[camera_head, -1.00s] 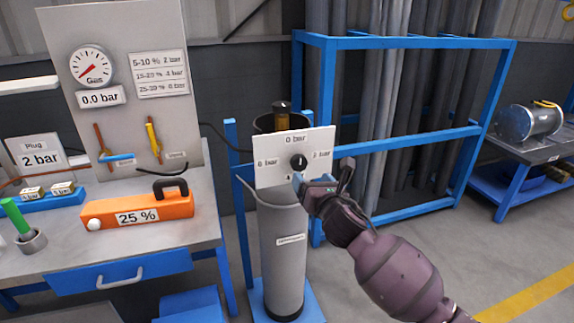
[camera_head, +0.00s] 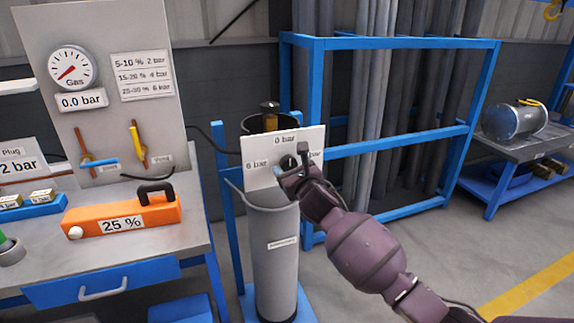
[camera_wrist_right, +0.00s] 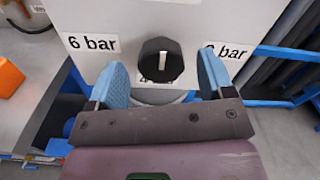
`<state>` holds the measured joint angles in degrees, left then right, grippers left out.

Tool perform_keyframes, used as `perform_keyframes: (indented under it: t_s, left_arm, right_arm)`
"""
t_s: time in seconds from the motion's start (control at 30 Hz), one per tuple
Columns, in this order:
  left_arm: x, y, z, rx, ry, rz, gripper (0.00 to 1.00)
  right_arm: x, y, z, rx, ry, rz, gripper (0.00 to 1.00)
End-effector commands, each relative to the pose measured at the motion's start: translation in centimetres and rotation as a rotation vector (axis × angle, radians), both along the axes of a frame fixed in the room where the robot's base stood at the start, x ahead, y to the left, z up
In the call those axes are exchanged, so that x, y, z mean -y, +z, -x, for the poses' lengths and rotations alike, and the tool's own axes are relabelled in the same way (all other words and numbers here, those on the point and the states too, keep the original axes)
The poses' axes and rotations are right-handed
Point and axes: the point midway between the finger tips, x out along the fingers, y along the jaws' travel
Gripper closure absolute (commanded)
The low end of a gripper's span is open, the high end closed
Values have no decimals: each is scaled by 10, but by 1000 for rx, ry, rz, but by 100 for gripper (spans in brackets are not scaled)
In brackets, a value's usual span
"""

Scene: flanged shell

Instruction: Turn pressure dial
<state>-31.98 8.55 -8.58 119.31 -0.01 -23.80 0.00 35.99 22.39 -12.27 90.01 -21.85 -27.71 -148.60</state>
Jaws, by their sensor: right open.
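The pressure dial, a round black knob (camera_head: 288,161) with a white line, sits on a white panel (camera_head: 258,180) above a grey gas cylinder (camera_head: 275,265). In the right wrist view the knob (camera_wrist_right: 161,62) has its white line upright. Labels read 0 bar above, 6 bar left and 2 bar right; the lower one is mostly hidden. My right gripper (camera_head: 292,163) is at the panel, and its open blue fingers (camera_wrist_right: 162,78) are on either side of the knob. I cannot tell whether they touch it. My left gripper is out of view.
The gas gauge (camera_head: 72,67) reads 0.0 bar. A chart (camera_head: 141,76) pairs percentages with pressures, 25-30 % with 6 bar. An orange device (camera_head: 100,218) marked 25 % lies on the workbench (camera_head: 150,250). A blue rack (camera_head: 400,143) stands behind my right arm.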

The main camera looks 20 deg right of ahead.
Motion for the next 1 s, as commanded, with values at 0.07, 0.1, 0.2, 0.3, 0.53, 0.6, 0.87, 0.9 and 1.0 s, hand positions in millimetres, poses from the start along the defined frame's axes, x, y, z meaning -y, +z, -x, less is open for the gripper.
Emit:
perform_keyframes:
  t_s: [0.07,0.1,0.2,0.3,0.53,0.6,0.87,0.9,1.0]
  left_arm:
    - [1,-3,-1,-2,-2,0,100]
    - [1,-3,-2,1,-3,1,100]
    - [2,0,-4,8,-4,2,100]
    - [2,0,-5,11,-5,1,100]
    - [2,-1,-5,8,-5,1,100]
    - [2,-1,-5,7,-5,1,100]
    - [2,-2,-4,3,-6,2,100]
    - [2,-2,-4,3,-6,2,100]
    - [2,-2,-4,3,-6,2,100]
  right_arm:
    - [-1,-4,-11,-4,0,-2,25]
    - [-1,-3,-16,-3,-1,-2,25]
    - [-1,-2,-24,-2,-1,-2,25]
    - [-1,-1,-29,-1,1,-1,25]
    - [-1,0,-31,0,0,-1,25]
    - [-1,0,-31,0,0,-1,25]
    - [-1,0,-31,0,0,-1,59]
    - [-1,0,-31,0,0,-1,65]
    - [-1,0,-31,0,0,-1,74]
